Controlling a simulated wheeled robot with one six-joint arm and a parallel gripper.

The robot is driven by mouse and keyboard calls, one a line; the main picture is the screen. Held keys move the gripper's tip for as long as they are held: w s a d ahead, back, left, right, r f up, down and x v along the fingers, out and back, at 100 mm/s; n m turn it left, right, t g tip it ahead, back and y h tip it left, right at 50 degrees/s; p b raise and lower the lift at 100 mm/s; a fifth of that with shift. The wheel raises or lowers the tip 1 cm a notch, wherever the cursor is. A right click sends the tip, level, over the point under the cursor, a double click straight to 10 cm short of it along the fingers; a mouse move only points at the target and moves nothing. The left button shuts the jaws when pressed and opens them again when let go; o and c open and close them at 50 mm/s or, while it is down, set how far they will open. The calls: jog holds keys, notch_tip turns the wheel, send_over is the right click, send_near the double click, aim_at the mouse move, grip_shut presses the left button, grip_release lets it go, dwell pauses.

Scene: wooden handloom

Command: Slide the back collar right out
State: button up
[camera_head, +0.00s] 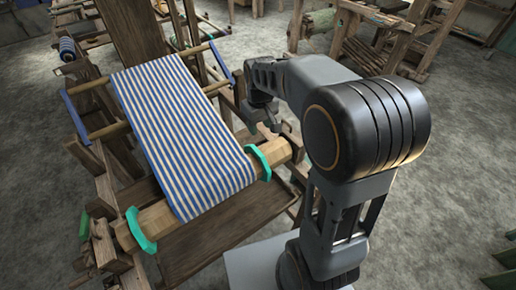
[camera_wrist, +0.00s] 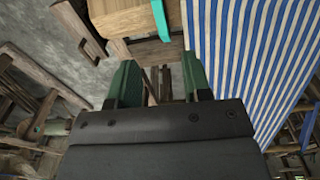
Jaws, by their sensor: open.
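Two green collars sit around a wooden roller (camera_head: 274,152), one at each side of the striped cloth. One collar (camera_head: 258,163) is toward the roller's right end, and the other collar (camera_head: 140,231) is toward its lower left end. I cannot tell from the pictures which is the back one. My gripper (camera_head: 270,122) is above and beyond the right collar, apart from it. In the wrist view my gripper (camera_wrist: 160,84) is open, with nothing between its green fingers. A collar (camera_wrist: 161,20) shows ahead of the fingers, beside the cloth; its far part is cut off by the frame.
Blue-and-white striped cloth (camera_head: 180,130) stretches from the roller up the loom. Rods with blue end pieces (camera_head: 222,62) cross the cloth. Loom timbers stand close below my gripper. More wooden frames (camera_head: 385,35) stand behind, with open grey floor (camera_head: 455,130) at the right.

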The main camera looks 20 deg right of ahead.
aim_at(258, 151)
jog(key=f, duration=0.5)
jog(key=w+f, duration=0.1)
jog(key=f, duration=0.8)
jog(key=shift+w+f, duration=0.3)
jog(key=shift+f, duration=0.05)
grip_shut()
jog(key=shift+n, duration=0.3)
